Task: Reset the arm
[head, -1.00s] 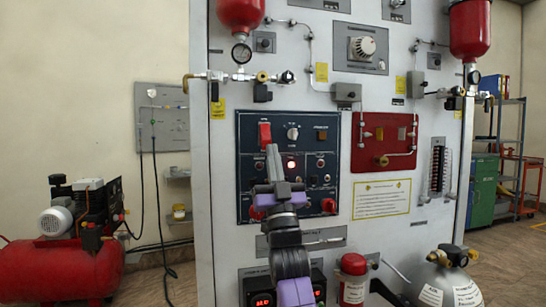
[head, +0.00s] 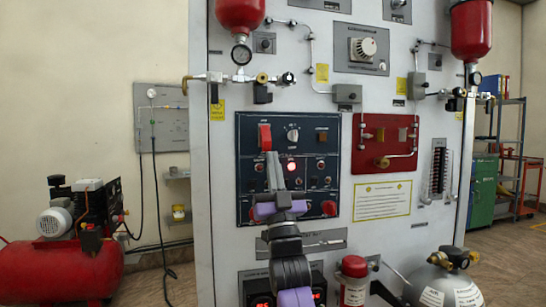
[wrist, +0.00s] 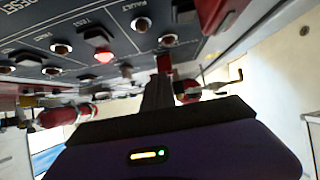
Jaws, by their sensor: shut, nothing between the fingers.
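My arm rises from the bottom centre of the head view. My gripper (head: 272,162) is in front of the dark blue control panel (head: 312,140), its fingers together and pointing up, just below the red switch (head: 265,137). In the wrist view the shut fingers (wrist: 158,92) reach toward the panel. Whether the fingertips touch the panel or the switch I cannot tell. A red lamp (head: 291,167) glows right of the fingers and also shows in the wrist view (wrist: 104,56). My gripper and wrist hide part of the panel's lower left.
A red panel (head: 384,162) with pipes is to the right. A red extinguisher-like bottle (head: 353,268) and a pale cylinder (head: 450,290) stand low at the right. A red compressor (head: 65,270) is on the floor at the left. Air before the upper panel is free.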

